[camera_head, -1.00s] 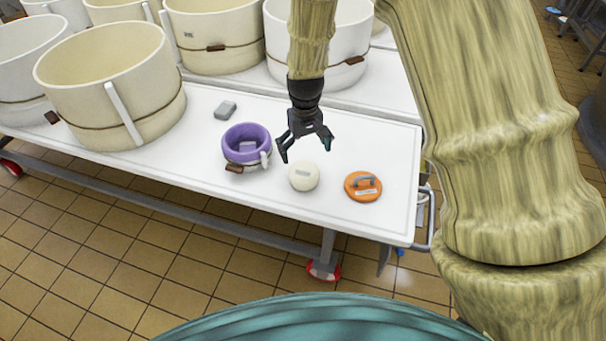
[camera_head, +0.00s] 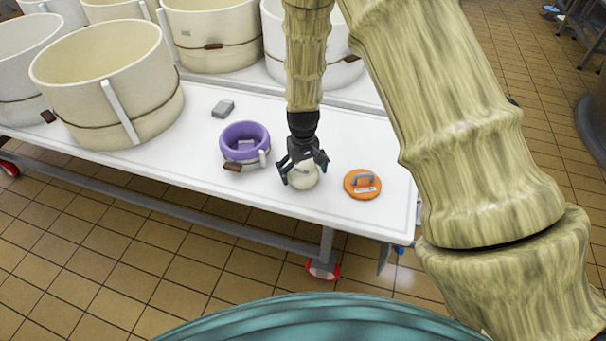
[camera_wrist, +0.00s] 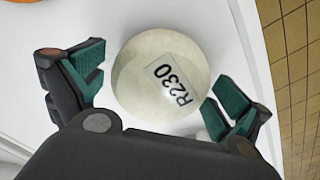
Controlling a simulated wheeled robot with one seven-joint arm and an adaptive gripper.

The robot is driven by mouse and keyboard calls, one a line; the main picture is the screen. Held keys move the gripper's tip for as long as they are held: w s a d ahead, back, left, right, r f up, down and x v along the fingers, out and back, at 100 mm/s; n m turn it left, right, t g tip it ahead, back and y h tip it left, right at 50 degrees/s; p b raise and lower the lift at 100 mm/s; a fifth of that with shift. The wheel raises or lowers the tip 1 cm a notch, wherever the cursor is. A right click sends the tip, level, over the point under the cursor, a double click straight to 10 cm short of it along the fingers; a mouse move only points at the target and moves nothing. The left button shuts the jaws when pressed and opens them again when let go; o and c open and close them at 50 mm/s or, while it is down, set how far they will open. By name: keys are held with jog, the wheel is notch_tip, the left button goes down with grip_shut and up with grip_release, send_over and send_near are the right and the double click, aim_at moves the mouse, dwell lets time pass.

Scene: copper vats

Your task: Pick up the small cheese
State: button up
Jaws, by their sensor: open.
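The small cheese (camera_head: 304,176) is a round cream-white piece on the white table, near its front edge. In the wrist view the cheese (camera_wrist: 160,50) bears a label reading R230. My gripper (camera_head: 303,168) is at the cheese from above, its fingers spread to either side and partly covering it in the head view. In the wrist view my gripper (camera_wrist: 160,95) is open, with a teal-padded finger on each side of the cheese. A gap shows between the left finger and the cheese; the right finger is close to its lower right side.
A grey block (camera_head: 223,107) lies farther back. Large cream vats (camera_head: 110,85) stand left and behind. The white table (camera_head: 190,150) ends just in front.

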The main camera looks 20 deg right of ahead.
jog(key=shift+f, duration=0.25)
jog(key=c, duration=1.3)
jog(key=shift+o, duration=0.2)
